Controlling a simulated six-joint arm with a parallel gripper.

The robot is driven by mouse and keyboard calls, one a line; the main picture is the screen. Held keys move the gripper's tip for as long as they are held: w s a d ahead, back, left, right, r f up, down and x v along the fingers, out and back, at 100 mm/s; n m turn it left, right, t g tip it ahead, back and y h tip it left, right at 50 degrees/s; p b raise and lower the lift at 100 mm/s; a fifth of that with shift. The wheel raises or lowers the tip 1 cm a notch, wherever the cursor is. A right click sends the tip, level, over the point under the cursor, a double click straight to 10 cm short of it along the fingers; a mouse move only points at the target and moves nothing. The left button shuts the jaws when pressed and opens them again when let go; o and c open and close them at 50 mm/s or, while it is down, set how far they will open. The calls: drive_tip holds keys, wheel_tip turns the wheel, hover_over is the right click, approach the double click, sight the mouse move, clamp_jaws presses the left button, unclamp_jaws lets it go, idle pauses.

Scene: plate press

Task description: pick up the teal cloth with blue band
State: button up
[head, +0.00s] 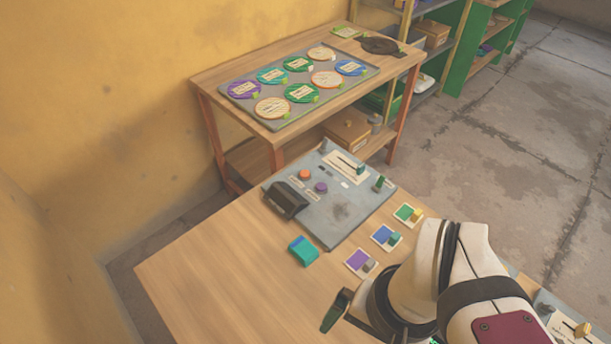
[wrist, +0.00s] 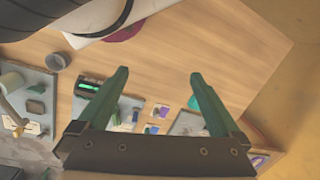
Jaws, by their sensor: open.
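The teal cloth with a blue band (head: 303,250) lies folded on the wooden table in the head view, in front of the grey control panel. In the wrist view a small teal patch that looks like the cloth (wrist: 193,103) shows beside the right finger. My gripper (wrist: 158,73) is open, with its two green fingers apart and nothing between the tips. In the head view one green finger shows low at the right of the cloth, apart from it; the arm hides the rest.
The grey control panel (head: 330,205) has a black handle, buttons and levers. Several coloured cards with small blocks, one purple (head: 360,262), lie right of the cloth. Bare tabletop (head: 225,270) is free to its left. A second table (head: 215,85) behind bears a tray of round plates.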

drive_tip(key=shift+w, duration=0.1)
drive_tip(key=m+t+h, duration=0.1)
drive_tip(key=m+h, duration=0.2)
hover_over(303, 247)
wheel_tip(303, 247, down, 5)
wheel_tip(303, 247, down, 16)
drive_tip(key=shift+r, duration=0.25)
drive_tip(key=c, duration=1.2)
